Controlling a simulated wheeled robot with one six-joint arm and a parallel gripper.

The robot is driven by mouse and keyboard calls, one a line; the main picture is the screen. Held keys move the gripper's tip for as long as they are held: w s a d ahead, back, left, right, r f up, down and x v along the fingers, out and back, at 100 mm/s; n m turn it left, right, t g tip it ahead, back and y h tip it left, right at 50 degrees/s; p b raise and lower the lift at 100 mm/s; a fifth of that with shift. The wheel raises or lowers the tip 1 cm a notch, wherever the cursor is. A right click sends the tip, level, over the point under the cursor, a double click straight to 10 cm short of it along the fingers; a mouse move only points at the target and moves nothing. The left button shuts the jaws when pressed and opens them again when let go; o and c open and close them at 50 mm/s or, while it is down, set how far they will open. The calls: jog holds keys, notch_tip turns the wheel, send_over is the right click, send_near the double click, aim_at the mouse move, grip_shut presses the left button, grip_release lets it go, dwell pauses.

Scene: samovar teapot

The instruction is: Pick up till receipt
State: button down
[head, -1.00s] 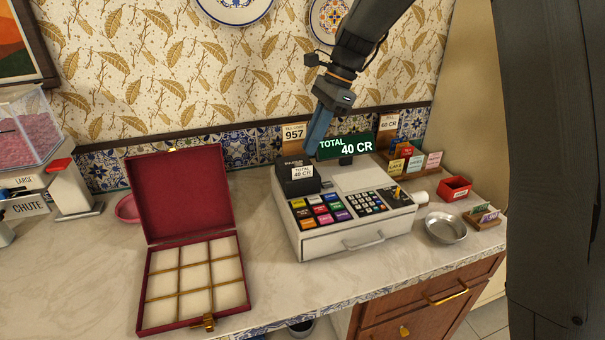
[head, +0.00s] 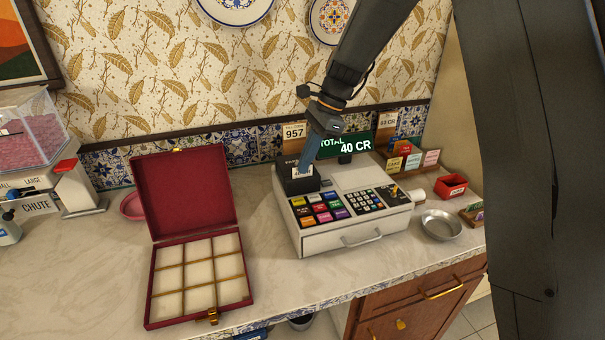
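The till receipt (head: 297,173) is a small white slip standing at the front of the black printer box (head: 298,187), on the left of the cash register (head: 350,238). Its printing reads 40 CR in part; my gripper covers some of it. My gripper (head: 304,164) points down with its blue-grey fingers right at the receipt, overlapping its upper right in the head view. I cannot tell whether the fingers touch the paper or how far apart they are.
The green TOTAL display (head: 350,145) stands close right of my gripper. An open red box (head: 190,235) with empty compartments lies left of the register. A metal bowl (head: 441,226) and a small red tray (head: 451,187) are on the right. Counter between box and register is clear.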

jog(key=shift+r, duration=0.15)
notch_tip(320, 180, up, 15)
jog(key=p, duration=0.2)
dwell(1.1)
jog(key=shift+s, duration=0.1)
